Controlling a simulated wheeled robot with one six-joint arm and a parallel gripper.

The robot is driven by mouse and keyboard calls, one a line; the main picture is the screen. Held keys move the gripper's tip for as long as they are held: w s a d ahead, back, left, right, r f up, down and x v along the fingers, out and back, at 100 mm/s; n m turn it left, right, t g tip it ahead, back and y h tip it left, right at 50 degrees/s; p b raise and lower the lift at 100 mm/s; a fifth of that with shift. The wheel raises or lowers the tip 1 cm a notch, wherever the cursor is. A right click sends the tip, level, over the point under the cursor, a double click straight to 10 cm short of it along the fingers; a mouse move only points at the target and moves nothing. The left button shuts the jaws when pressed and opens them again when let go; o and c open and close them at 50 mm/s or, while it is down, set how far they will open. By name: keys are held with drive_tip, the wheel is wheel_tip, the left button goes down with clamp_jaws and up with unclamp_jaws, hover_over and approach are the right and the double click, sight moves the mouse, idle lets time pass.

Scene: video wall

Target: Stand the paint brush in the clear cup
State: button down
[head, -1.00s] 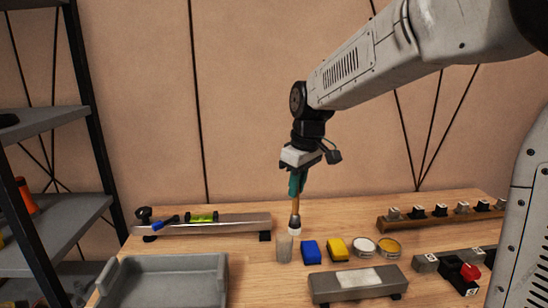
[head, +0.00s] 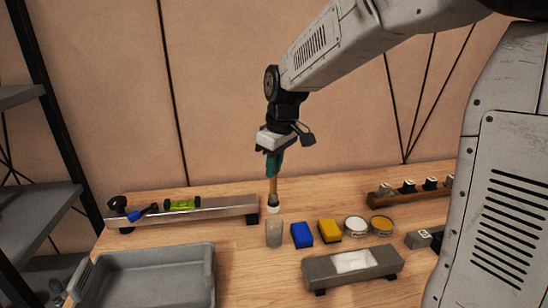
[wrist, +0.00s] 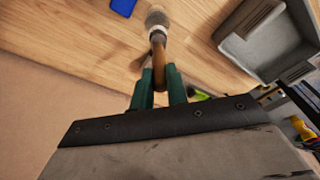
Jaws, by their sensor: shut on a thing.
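My gripper (head: 273,174), with green fingers, is shut on the paint brush (head: 273,189). The brush has a wooden handle and a grey ferrule, and its pale bristles point down, close to upright. The clear cup (head: 274,234) stands on the table just below the brush tip in the head view, with a small gap between them. In the wrist view my gripper (wrist: 159,78) holds the brush handle (wrist: 159,54). A round greyish shape, apparently the cup (wrist: 157,15), shows just beyond the bristles. I cannot tell exactly how the tip lines up with the cup's opening.
A blue block (head: 302,235), a yellow block (head: 329,230) and two round tins stand right of the cup. A grey tray (head: 207,285) is front left. A metal rail (head: 225,207) with a green level lies behind.

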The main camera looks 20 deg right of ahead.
sight(274, 194)
drive_tip(key=shift+f, duration=4.4)
drive_tip(key=c, duration=1.3)
unclamp_jaws()
drive_tip(key=r, duration=0.5)
drive_tip(key=s+r, duration=0.1)
drive_tip(key=r, duration=0.1)
drive_tip(key=shift+d+r, duration=0.35)
